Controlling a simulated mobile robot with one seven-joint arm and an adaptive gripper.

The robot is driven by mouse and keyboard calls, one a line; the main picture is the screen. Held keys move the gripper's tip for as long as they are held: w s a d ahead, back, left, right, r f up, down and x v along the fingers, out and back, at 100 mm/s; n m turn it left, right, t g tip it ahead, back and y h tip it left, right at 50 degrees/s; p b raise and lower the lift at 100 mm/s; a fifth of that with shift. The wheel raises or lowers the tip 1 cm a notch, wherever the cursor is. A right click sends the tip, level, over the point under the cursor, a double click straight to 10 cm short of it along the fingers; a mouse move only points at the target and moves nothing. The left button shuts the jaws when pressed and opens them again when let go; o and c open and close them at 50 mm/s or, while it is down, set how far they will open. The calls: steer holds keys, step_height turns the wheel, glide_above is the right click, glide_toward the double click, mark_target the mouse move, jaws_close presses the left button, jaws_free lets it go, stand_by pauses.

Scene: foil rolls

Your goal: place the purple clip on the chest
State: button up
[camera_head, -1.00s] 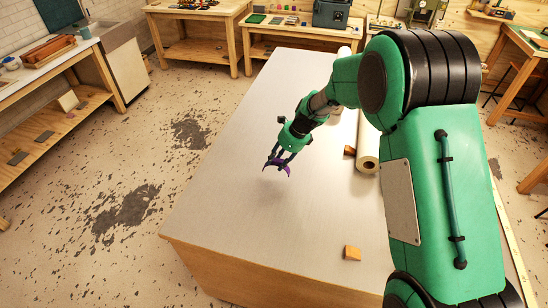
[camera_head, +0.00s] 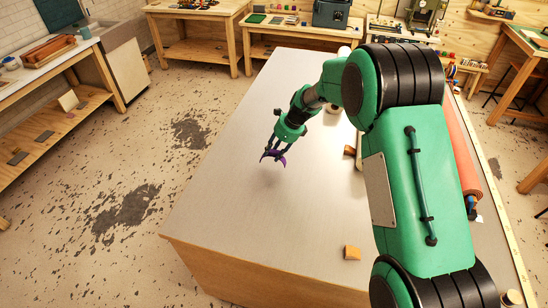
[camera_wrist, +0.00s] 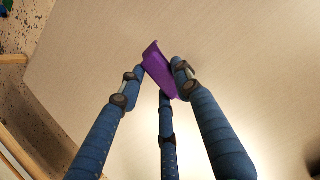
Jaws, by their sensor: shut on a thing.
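The purple clip (camera_head: 272,157) is a small curved piece held between the fingertips of my gripper (camera_head: 275,151). The clip hangs above the left part of the pale top of a large wooden-sided table (camera_head: 225,205). A dark grey-blue box (camera_head: 331,12) stands on a back bench. I cannot tell for certain which thing is the chest.
Small orange-brown blocks lie on the tabletop, one near the front (camera_head: 352,253) and one (camera_head: 349,150) by a white roll (camera_head: 360,140) mostly hidden by my arm. An orange-red roll (camera_head: 461,150) lies at the right. The table's left part is clear.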

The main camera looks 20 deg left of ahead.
mark_target(275, 155)
steer(key=shift+f, duration=1.55)
steer(key=o, duration=1.1)
steer(key=shift+f, duration=0.15)
steer(key=shift+r, duration=0.2)
steer(key=v, duration=1.2)
steer(key=shift+p, duration=0.3)
